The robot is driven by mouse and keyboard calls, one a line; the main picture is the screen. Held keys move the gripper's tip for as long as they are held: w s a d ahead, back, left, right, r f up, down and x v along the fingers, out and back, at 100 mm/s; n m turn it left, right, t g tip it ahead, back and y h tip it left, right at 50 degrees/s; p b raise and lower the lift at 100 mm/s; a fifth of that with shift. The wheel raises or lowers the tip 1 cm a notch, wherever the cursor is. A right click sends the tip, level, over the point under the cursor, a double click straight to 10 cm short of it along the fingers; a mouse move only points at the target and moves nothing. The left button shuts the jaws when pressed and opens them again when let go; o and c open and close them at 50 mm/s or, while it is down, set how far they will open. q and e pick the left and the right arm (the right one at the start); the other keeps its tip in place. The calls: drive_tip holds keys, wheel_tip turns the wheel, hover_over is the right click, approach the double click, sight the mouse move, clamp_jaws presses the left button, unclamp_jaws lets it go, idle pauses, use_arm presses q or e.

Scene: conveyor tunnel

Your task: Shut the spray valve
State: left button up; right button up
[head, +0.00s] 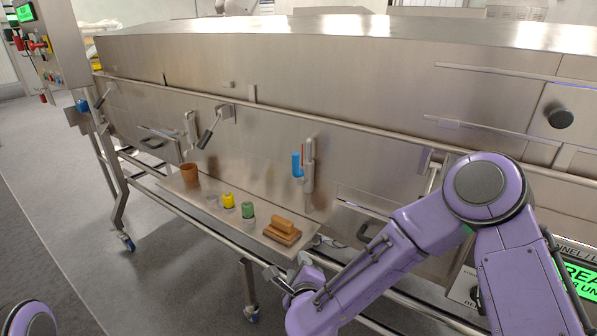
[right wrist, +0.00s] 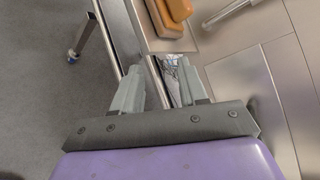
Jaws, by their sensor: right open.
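A valve with a blue lever handle (head: 297,165) sits on a short vertical pipe (head: 309,165) on the tunnel's front wall. The handle hangs beside the pipe, roughly parallel to it. No label shows which valve is the spray valve. My right gripper (head: 287,268) is below the valve, near the front edge of the shelf, apart from the handle. In the right wrist view its two fingers (right wrist: 158,75) are spread with nothing held between them. My left gripper is out of view; only a purple part of my left arm shows at the bottom left.
A narrow shelf (head: 215,213) under the wall holds a brown cup (head: 190,174), yellow (head: 229,200) and green-capped (head: 248,209) items, and a wooden-backed brush (head: 282,230). A long rail (head: 340,120) runs along the tunnel front. Black-handled levers (head: 208,135) stick out left. The floor at left is clear.

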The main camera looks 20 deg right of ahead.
drive_tip(key=w+r+m+t+h, duration=0.15)
drive_tip(key=w+r+m, duration=0.35)
drive_tip(key=r, duration=0.5)
drive_tip(key=m+t+h, duration=0.2)
drive_tip(key=m, duration=0.6)
approach(295, 159)
drive_tip(key=p+x, duration=0.2)
drive_tip(key=x, duration=0.8)
drive_tip(key=shift+d+r+p, duration=0.15)
drive_tip(key=shift+p, duration=0.25)
drive_tip(key=shift+w, duration=0.45)
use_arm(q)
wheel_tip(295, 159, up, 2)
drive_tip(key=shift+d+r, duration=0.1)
use_arm(e)
drive_tip(key=shift+d, duration=0.1)
clamp_jaws()
